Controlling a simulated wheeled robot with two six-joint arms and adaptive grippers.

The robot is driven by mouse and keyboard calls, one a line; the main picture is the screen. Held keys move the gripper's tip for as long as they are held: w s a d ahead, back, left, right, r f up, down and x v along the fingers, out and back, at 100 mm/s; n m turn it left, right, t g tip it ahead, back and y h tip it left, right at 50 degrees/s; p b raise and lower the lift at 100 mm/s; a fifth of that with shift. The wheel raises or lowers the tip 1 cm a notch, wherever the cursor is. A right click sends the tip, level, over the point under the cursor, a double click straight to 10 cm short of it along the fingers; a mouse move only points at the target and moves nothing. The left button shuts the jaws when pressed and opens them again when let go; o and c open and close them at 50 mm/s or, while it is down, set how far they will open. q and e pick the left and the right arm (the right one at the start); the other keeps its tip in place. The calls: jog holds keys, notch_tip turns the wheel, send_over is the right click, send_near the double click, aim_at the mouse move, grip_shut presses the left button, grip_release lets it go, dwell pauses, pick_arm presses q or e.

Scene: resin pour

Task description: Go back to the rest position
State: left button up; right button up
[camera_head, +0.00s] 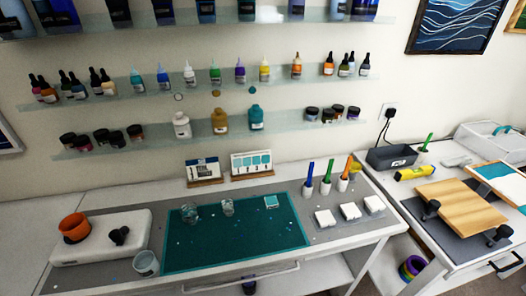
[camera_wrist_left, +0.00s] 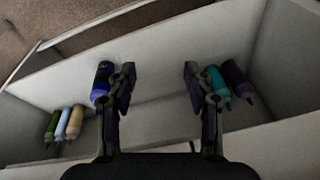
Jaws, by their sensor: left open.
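My left gripper (camera_wrist_left: 160,85) shows in the left wrist view with its two fingers spread wide apart and nothing between them. It is over a pale open compartment (camera_wrist_left: 160,125) that holds several bottles. A dark blue bottle (camera_wrist_left: 102,82) lies by the left finger, and a teal bottle (camera_wrist_left: 217,84) lies by the right finger; I cannot tell whether either finger touches them. A purple bottle (camera_wrist_left: 237,80) lies farther right. Neither of my grippers shows in the head view. My right gripper is not in view.
The workbench has a teal mat (camera_head: 235,240) with small clear cups, an orange cup (camera_head: 74,227) on a white device, and white blocks (camera_head: 349,211). Shelves of bottles hang behind. A wooden board (camera_head: 460,206) lies on the right table. Light blue and tan bottles (camera_wrist_left: 76,120) lie at the compartment's left.

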pick_arm(q)
jog(key=s+a+f+g+b, duration=0.15)
jog(key=s+f, duration=0.35)
jog(key=f, duration=0.6)
jog(key=s+f+t+b, duration=0.1)
jog(key=s+f+b, duration=0.25)
jog(key=f, duration=0.85)
jog(key=s+f+g+b, duration=0.1)
jog(key=s+f+b, duration=0.2)
jog(key=s+f, duration=0.7)
jog(key=s, duration=0.3)
jog(key=shift+a+f, duration=0.15)
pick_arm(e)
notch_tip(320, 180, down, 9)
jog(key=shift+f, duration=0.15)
